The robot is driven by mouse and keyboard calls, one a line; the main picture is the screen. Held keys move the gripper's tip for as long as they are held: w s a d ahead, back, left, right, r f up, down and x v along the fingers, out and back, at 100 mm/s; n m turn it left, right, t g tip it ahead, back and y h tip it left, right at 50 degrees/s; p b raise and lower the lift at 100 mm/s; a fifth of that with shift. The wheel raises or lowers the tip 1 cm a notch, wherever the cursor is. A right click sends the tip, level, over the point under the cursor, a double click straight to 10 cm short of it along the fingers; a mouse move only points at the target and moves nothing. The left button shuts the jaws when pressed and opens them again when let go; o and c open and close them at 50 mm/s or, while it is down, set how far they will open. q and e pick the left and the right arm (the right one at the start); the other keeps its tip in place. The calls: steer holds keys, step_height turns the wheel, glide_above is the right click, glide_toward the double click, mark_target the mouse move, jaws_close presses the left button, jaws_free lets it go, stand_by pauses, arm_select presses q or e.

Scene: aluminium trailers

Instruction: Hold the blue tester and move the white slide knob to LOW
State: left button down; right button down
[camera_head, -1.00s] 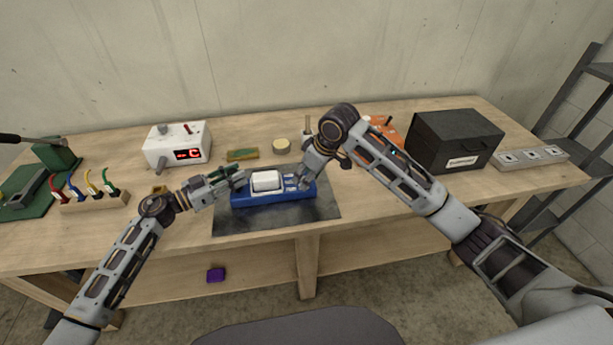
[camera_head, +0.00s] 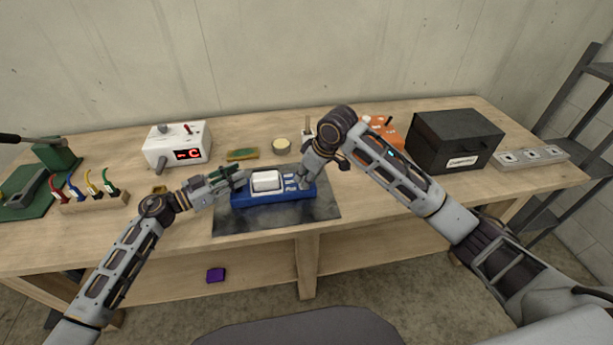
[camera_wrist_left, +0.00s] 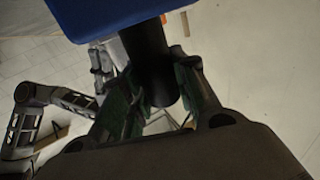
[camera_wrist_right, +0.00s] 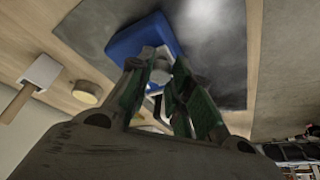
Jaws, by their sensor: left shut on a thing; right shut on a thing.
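The blue tester (camera_head: 270,195) lies on a dark mat (camera_head: 322,206), with a white screen on its left part and white markings on its right part. My left gripper (camera_head: 237,178) is at its left end. In the left wrist view my left gripper (camera_wrist_left: 158,92) is shut on a dark round handle (camera_wrist_left: 150,58) joined to the blue body (camera_wrist_left: 115,15). My right gripper (camera_head: 303,184) is over the tester's right end. In the right wrist view my right gripper (camera_wrist_right: 162,72) is shut on the white slide knob (camera_wrist_right: 160,74). The LOW marking cannot be read.
A white box with a red display (camera_head: 178,146) stands back left, a black box (camera_head: 456,140) back right. Bare table lies right of the mat.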

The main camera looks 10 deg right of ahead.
steer(key=shift+w, duration=1.55)
steer(key=c, duration=1.3)
jaws_free()
steer(key=shift+o, duration=0.2)
steer(key=shift+r, duration=0.1)
steer(key=v, duration=1.1)
steer(key=shift+s+r, duration=0.15)
steer(key=shift+r, duration=0.15)
steer(key=shift+d, duration=0.1)
